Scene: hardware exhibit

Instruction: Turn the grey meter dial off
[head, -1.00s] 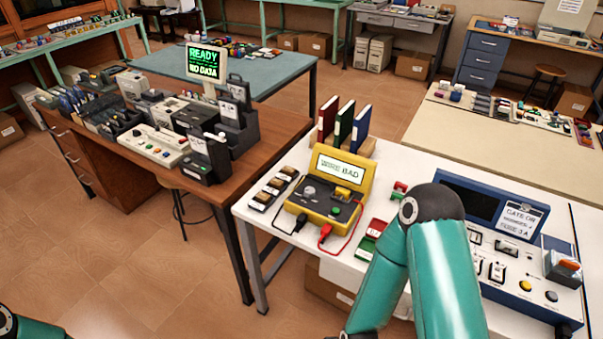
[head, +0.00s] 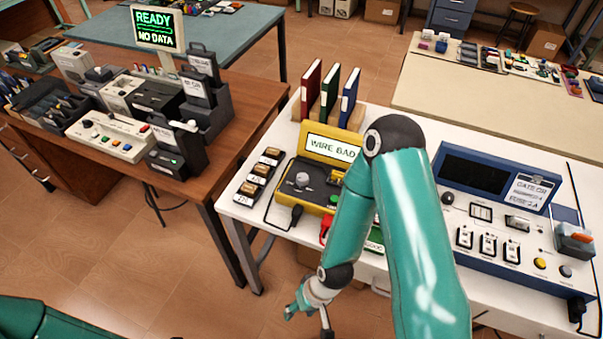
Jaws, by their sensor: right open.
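The yellow meter (head: 334,147) stands on the white table, and its screen reads "WIRE BAD". Its round grey dial (head: 302,181) sits on the dark face, left of centre; its exact setting is too small to read. My right arm crosses in front of the meter's right part and hides it. My right gripper (head: 308,318) is open and empty, low in front of the white table's front edge, below and apart from the dial. Of my left arm only a green link shows at the bottom left; its gripper is out of view.
Several small blocks (head: 262,172) lie left of the meter, with red, green and blue binders (head: 330,93) behind it. A blue switch panel (head: 492,215) stands to the right. A black plug (head: 295,216) and a red one (head: 325,231) are at the meter's front.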

